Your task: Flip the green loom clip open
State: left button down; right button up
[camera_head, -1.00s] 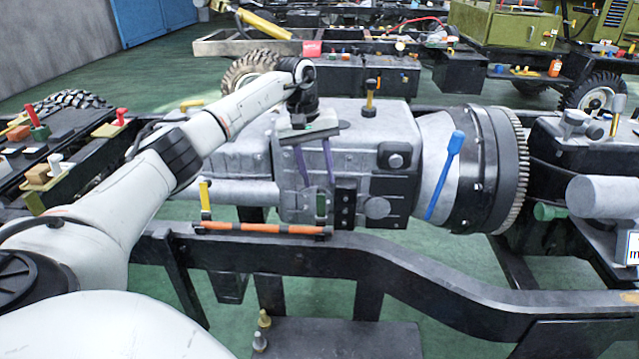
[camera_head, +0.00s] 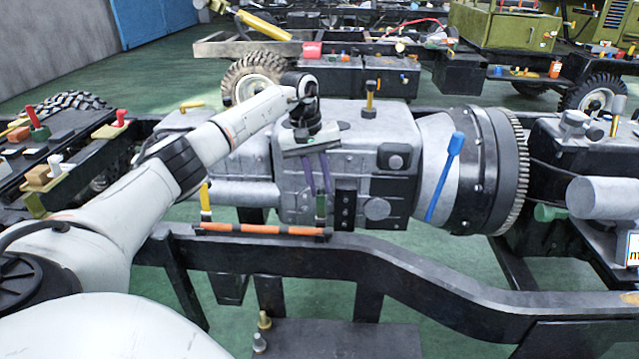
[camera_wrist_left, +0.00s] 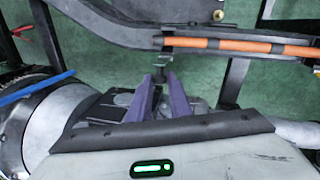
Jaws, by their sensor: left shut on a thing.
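The green loom clip (camera_head: 320,206) stands upright at the lower front of the grey gearbox housing, beside a black bracket. My left gripper (camera_head: 321,190) comes down from above, and its purple fingertips are at the clip's top. In the left wrist view the two purple fingers (camera_wrist_left: 165,80) are shut on the dark green clip (camera_wrist_left: 161,76), of which only a small part shows between the tips. My right gripper is in neither view.
An orange loom (camera_head: 262,229) runs along the black chassis rail (camera_head: 400,258) just below the clip. A yellow-handled tool (camera_head: 205,200) stands to the left. A blue paddle-shaped tool (camera_head: 445,175) leans on the bell housing at right.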

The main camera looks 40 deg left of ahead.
pick_arm(q)
jog(key=shift+w, duration=0.1)
jog(key=shift+w+a+f+g+h, duration=0.15)
jog(key=shift+w+a+g+h, duration=0.2)
jog(key=shift+a+g+h, duration=0.05)
dwell(0.4)
jog(key=c, duration=1.6)
grip_release()
jog(key=shift+c, duration=0.2)
notch_tip(320, 180, up, 10)
jog(key=a+p, duration=0.1)
jog(key=a, duration=0.1)
jog(key=shift+s+p, duration=0.25)
jog(key=shift+p, duration=0.1)
jog(key=shift+c, duration=0.2)
